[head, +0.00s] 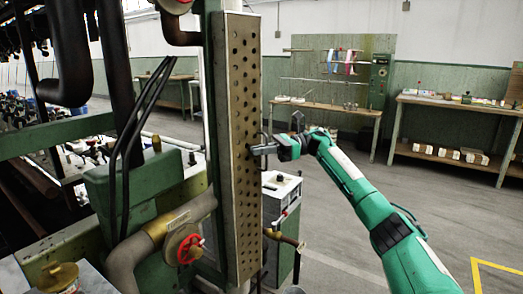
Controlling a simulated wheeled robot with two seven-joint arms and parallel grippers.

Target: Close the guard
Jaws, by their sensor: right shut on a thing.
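The guard (237,215) is a tall upright metal panel with several round holes, in the middle of the head view. It stands beside a green machine frame on its left. My right gripper (257,150) comes in from the right and is shut at the guard's right edge, about halfway up. The part it grips looks like a dark handle on that edge, mostly hidden by the fingers. My left gripper is not in view.
A pipe with a red valve wheel (184,246) lies left of the guard. A white-topped cabinet (282,185) stands behind it. Workbenches (456,101) line the back wall. The grey floor at the right is open, with a yellow marking (490,264).

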